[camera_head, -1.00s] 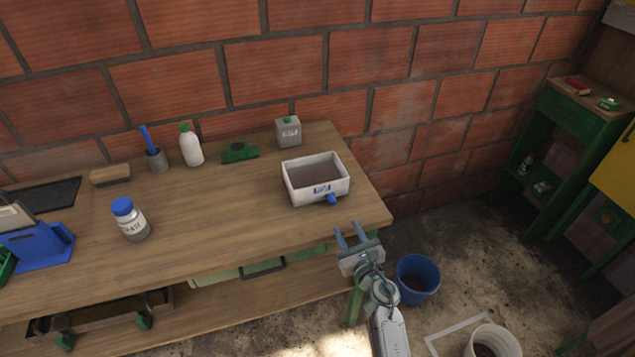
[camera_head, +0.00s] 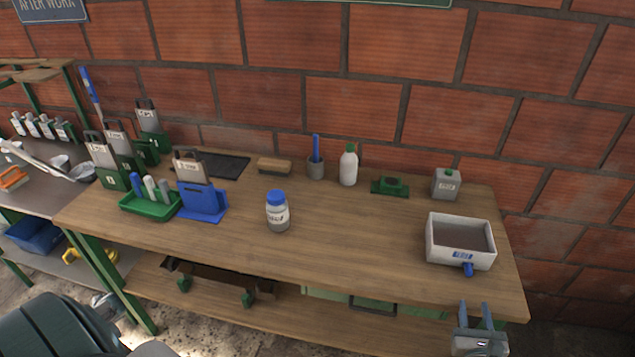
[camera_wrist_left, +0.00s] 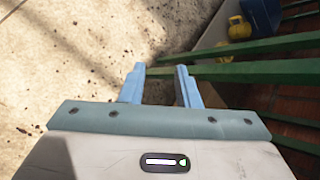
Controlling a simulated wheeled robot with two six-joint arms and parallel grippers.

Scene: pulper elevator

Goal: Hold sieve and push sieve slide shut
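Several grey plates with dark handles stand at the left of the bench in the head view. One plate (camera_head: 190,167) sticks up from a blue stand (camera_head: 204,202); others, such as this plate (camera_head: 102,152), stand in green holders (camera_head: 113,178). I cannot tell for sure which is the sieve or its slide. My right gripper (camera_head: 474,312) is open and empty at the bench's front right corner, far from these plates. My left gripper (camera_wrist_left: 160,80) is open and empty in the left wrist view, over the floor near green bars. It is not clear in the head view.
The wooden bench (camera_head: 350,240) bears a green tray (camera_head: 150,207), a blue-capped jar (camera_head: 278,212), a white bottle (camera_head: 348,168) and a white basin (camera_head: 460,256). A brick wall stands behind. Green legs (camera_head: 115,285) and a lower shelf are below. The bench's middle front is clear.

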